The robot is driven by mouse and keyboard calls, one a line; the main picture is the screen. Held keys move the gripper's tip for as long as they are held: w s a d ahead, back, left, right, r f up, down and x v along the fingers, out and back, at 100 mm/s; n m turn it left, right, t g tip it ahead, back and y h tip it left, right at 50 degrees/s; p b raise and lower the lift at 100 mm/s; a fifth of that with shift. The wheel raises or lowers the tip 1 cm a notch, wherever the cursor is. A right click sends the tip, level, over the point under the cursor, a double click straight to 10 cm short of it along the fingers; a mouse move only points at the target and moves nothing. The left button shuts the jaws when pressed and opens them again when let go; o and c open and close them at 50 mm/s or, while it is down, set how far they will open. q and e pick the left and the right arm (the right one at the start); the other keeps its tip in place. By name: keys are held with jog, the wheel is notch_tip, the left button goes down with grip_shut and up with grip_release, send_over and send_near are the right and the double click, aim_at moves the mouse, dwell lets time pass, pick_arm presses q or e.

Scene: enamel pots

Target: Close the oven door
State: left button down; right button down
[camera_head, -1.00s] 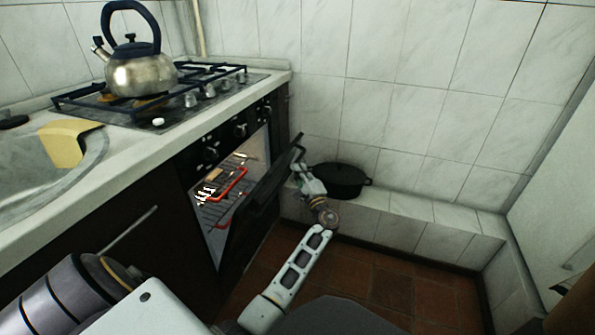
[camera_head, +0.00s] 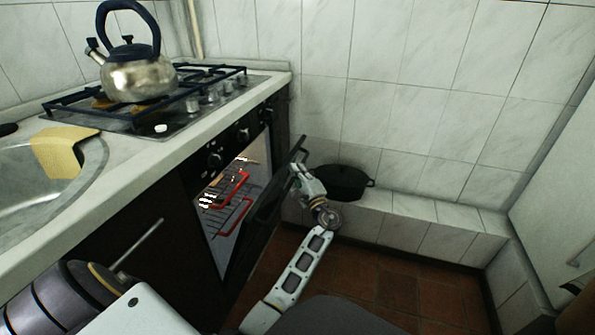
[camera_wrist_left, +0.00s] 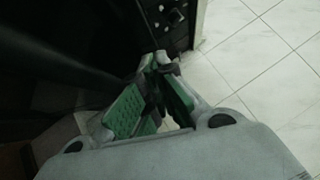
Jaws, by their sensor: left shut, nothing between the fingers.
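The oven (camera_head: 225,205) is set in the dark cabinet front below the hob, its inside lit, with racks and red parts showing. Its dark door (camera_head: 262,222) stands partly open, tilted out to the right. My left gripper (camera_head: 298,168) is shut and empty at the outer side of the door, close to its upper edge. Whether it touches the door is hard to tell. In the left wrist view, the green-padded fingers (camera_wrist_left: 158,68) come together at the tips, beside a dark surface with control knobs (camera_wrist_left: 173,14) above. My right gripper is not in view.
A black pot (camera_head: 343,183) stands on the tiled ledge (camera_head: 425,228) behind the gripper. A kettle (camera_head: 138,78) stands on the hob, and a yellow cloth (camera_head: 62,150) lies at the sink. Brown floor (camera_head: 375,285) is clear to the right of my arm.

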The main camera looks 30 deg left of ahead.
aim_at(286, 166)
pick_arm(q)
jog(key=shift+a, duration=0.15)
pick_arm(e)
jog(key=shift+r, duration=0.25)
